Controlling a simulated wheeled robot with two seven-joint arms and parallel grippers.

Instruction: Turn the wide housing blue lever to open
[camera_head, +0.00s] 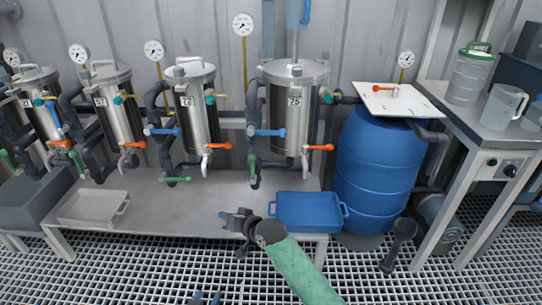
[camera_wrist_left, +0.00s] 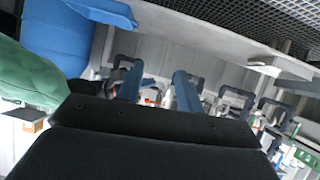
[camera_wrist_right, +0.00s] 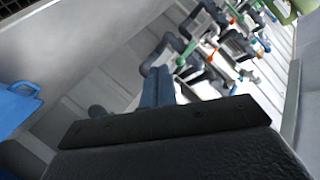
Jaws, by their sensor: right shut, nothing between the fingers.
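The wide housing (camera_head: 297,105) is the steel vessel labelled 75, at the right end of the row in the head view. Its blue lever (camera_head: 270,132) lies roughly horizontal on the dark pipe at the vessel's left. My right gripper (camera_head: 228,217) is shut and empty above the bench's front edge, below and left of that lever and apart from it. Its closed fingers also show in the right wrist view (camera_wrist_right: 158,86). My left gripper (camera_head: 206,298) shows only its fingertips at the bottom edge; the left wrist view shows its fingers (camera_wrist_left: 158,90) apart with nothing gripped.
Narrower vessels (camera_head: 197,105) with blue, orange and green levers stand to the left. An orange lever (camera_head: 320,147) and a green lever (camera_head: 253,172) are near the blue one. A blue tray (camera_head: 310,228) sits right of my right gripper; a blue barrel (camera_head: 375,170) stands beyond.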

